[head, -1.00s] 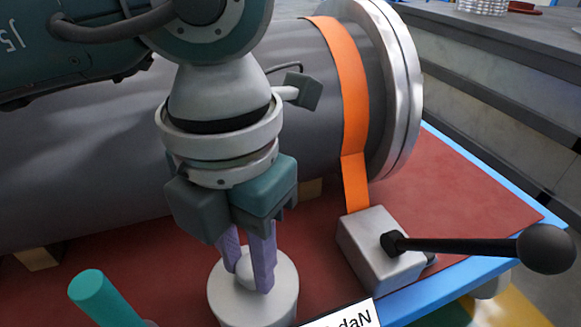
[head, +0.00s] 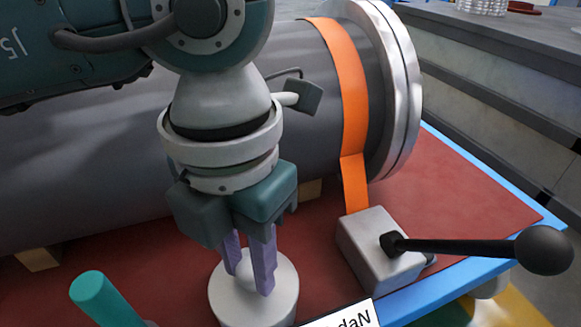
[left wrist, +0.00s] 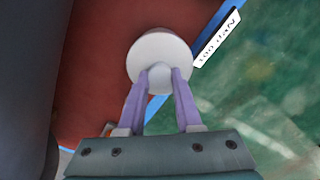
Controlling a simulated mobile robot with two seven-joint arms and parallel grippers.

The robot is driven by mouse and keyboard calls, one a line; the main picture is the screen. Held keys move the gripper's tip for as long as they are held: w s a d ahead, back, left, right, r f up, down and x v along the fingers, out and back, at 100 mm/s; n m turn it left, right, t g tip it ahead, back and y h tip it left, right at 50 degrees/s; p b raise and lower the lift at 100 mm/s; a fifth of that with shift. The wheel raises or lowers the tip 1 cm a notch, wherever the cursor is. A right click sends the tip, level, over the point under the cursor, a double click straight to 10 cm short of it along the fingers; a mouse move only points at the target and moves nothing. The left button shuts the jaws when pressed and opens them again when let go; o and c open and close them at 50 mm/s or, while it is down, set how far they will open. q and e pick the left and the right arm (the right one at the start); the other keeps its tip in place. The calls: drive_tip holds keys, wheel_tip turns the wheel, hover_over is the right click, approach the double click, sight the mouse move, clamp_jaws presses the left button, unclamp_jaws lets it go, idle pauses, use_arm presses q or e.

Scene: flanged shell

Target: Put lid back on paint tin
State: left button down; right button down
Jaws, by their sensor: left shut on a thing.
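A white round lid (head: 283,278) with a small rounded knob (left wrist: 157,72) shows at the lower middle of the head view. The pale cylinder side below its rim, seemingly the paint tin (head: 255,318), runs out of the bottom of the frame. I cannot tell whether the lid is seated or where lid and tin meet. My left gripper (head: 253,282) points down with its two purple fingers on either side of the knob, shut on it. In the left wrist view the fingers (left wrist: 158,75) flank the knob, and the lid's disc (left wrist: 160,48) hides what is underneath. My right gripper is out of view.
A large grey flanged shell (head: 310,110) lies behind, bound by an orange strap (head: 350,90). A grey block with a black ball-ended lever (head: 470,246) stands to the right. A teal cylinder (head: 95,295) stands at the lower left. Red surface (head: 440,200) between is clear.

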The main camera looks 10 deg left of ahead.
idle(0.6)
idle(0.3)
use_arm(q)
drive_tip(key=shift+c, duration=0.2)
unclamp_jaws()
idle(0.3)
drive_tip(key=shift+r, duration=0.1)
drive_tip(key=shift+r+p, duration=3.45)
drive_tip(key=shift+p, duration=0.05)
drive_tip(key=shift+f, duration=0.1)
